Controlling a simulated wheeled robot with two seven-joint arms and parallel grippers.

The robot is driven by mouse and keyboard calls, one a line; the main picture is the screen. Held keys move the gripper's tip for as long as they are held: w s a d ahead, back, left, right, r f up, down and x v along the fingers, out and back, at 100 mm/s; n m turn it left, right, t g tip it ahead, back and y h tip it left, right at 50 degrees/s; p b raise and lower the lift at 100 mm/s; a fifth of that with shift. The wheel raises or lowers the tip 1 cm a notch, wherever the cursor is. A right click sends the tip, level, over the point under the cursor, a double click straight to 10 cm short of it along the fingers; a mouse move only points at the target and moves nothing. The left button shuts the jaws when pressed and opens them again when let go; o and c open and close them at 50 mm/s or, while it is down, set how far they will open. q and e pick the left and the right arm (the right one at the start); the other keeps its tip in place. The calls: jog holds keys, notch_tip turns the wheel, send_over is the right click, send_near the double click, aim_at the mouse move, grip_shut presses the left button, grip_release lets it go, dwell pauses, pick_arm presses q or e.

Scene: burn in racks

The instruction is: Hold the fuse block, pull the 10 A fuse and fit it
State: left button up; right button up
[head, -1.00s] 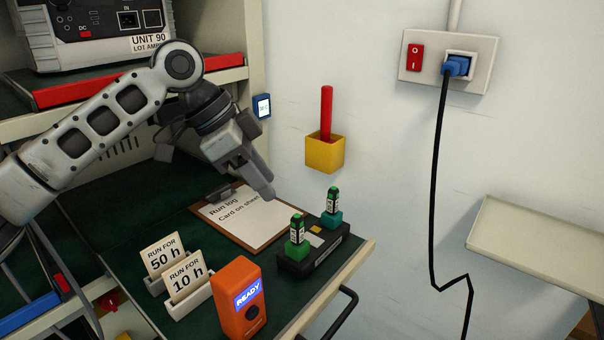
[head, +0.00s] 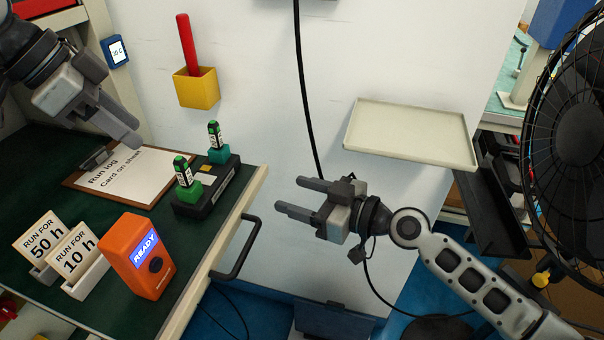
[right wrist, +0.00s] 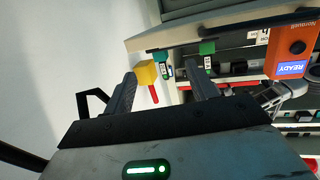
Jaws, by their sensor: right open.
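The black fuse block (head: 207,190) sits near the right edge of the green work surface. Two green-topped fuses stand upright in it, a nearer one (head: 183,172) in a green base and a farther one (head: 215,136) in a teal base. Their rating marks are too small to read. My left gripper (head: 135,138) is above the clipboard, left of the block; its fingers look close together, but I cannot tell if they are shut. My right gripper (head: 292,196) is open and empty, right of the block and off the surface. Its fingers also show in the right wrist view (right wrist: 163,92).
An orange READY device (head: 138,262) and cards reading 50 h (head: 41,240) and 10 h (head: 75,252) stand in front. A clipboard (head: 150,178) lies behind. A yellow wall holder (head: 197,90) carries a red rod. A handle (head: 240,250), pale tray (head: 410,133) and fan (head: 570,150) are right.

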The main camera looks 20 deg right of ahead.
notch_tip(320, 180, up, 3)
jog(key=w, duration=0.1)
jog(key=y, duration=0.1)
send_near(225, 152)
jog(key=shift+n, duration=0.3)
jog(key=x, duration=0.9)
jog(key=shift+f, duration=0.1)
jog(key=c, duration=1.2)
